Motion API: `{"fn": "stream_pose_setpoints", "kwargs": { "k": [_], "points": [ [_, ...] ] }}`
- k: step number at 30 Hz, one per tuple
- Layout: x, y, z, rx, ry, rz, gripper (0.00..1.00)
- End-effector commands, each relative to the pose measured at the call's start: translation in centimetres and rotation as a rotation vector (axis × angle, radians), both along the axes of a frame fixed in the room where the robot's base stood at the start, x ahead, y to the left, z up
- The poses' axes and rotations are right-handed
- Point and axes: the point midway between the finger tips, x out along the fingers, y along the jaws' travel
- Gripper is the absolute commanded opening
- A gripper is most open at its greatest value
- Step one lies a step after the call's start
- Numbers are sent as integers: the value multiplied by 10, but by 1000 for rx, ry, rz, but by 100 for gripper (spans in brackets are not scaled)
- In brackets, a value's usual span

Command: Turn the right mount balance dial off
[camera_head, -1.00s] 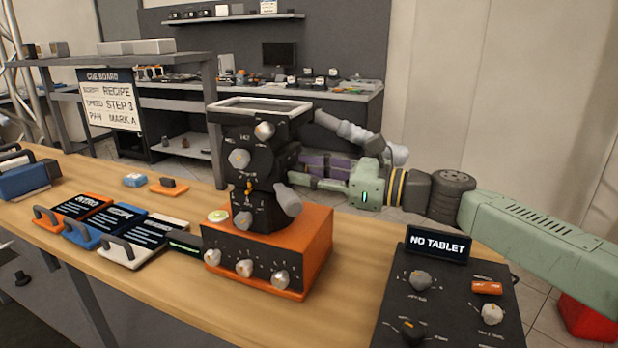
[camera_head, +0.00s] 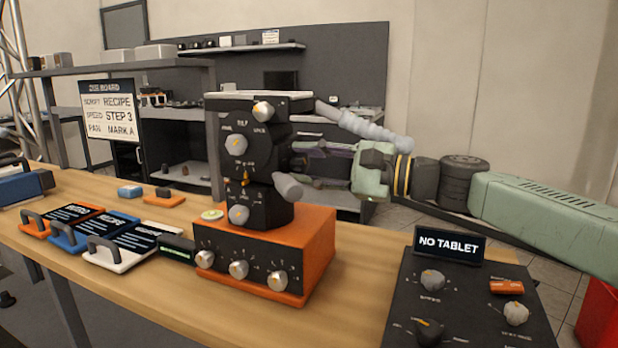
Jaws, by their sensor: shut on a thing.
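The black camera mount (camera_head: 256,185) stands upright on an orange box (camera_head: 315,250) on the wooden table. Grey dials show on its front: one high (camera_head: 263,111), one in the middle (camera_head: 236,145) and one low (camera_head: 239,214). My gripper (camera_head: 303,153) reaches in from the right behind the grey handle bar. Its fingers are shut on a part at the mount's right side, level with the middle dial. That part is hidden, and I cannot see a balance label or its pointer.
A grey handle (camera_head: 288,185) juts from the mount's right side, and a ribbed grey bar (camera_head: 365,130) runs above my gripper. A black panel (camera_head: 462,310) with a NO TABLET sign (camera_head: 449,245) stands front right. Coloured cards (camera_head: 130,246) lie at left.

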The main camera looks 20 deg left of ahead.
Motion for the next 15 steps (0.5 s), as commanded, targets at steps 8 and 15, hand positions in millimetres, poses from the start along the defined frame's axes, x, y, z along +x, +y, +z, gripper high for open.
{"fn": "stream_pose_setpoints", "kwargs": {
  "k": [8, 15],
  "points": [
    [0, 0, -3, -9, -252, -1, 3],
    [0, 0, -3, -15, -423, -1, 3]
  ]
}}
